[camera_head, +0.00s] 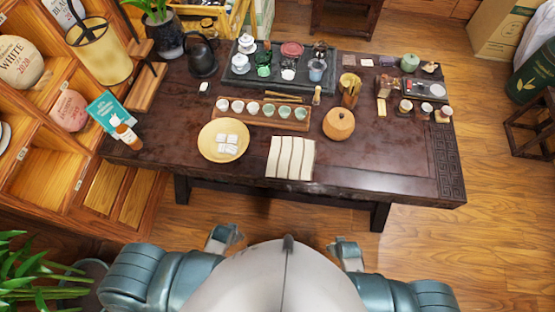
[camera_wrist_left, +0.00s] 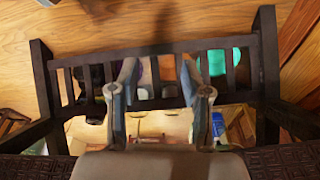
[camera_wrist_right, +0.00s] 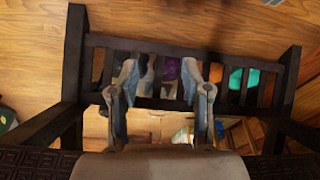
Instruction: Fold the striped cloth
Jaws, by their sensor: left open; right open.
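The striped cloth (camera_head: 291,157), cream with thin darker stripes, lies flat near the front edge of the dark table (camera_head: 370,175). My left gripper (camera_head: 225,237) is in front of the table, below and to the left of the cloth in the head view. My right gripper (camera_head: 346,252) is in front of the table too, below and to the right of the cloth. Neither touches the cloth. The left wrist view shows the left jaws (camera_wrist_left: 158,78) apart and empty. The right wrist view shows the right jaws (camera_wrist_right: 160,78) apart and empty. The cloth is in neither wrist view.
A yellow bowl (camera_head: 209,147) with white pieces stands left of the cloth. A round wooden jar (camera_head: 339,123) stands behind it to the right. A wooden tray with several cups (camera_head: 284,112) lies behind it. The table's right front is clear.

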